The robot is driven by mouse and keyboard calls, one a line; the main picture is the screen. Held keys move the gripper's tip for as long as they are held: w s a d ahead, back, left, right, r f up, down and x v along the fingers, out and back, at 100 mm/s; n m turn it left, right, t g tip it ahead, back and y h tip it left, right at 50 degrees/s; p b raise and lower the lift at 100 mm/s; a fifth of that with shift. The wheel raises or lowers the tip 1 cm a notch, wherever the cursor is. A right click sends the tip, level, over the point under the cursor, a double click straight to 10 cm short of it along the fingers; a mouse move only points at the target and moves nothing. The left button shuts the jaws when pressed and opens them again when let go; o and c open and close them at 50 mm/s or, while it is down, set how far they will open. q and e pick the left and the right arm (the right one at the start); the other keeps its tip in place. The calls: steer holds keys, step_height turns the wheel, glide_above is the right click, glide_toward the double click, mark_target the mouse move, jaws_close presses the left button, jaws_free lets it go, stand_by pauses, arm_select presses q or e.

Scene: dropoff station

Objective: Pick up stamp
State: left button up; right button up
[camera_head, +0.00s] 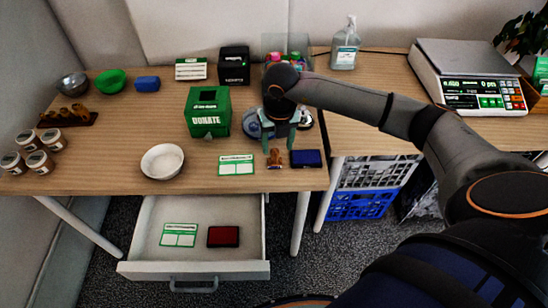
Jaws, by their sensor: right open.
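A small brown stamp (275,159) stands near the front edge of the wooden table, between a green-and-white card (237,165) and a dark blue ink pad (306,158). My right gripper (278,142) is open and points down just above and behind the stamp, as seen in the head view. Nothing shows between its fingers. I cannot tell whether a fingertip touches the stamp. My left gripper is not in view.
A green donation box (208,111) stands left of my right gripper, with a white bowl (162,162) in front. An open drawer (192,268) below holds a card and a red pad (223,237). A scale (468,82) stands at right.

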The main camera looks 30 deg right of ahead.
mark_target(275, 151)
steer(key=f, duration=0.2)
steer(key=w+f, duration=0.1)
steer(key=f, duration=0.2)
steer(key=shift+w+f, duration=0.15)
steer(key=shift+f, duration=0.2)
jaws_close()
stand_by(0.3)
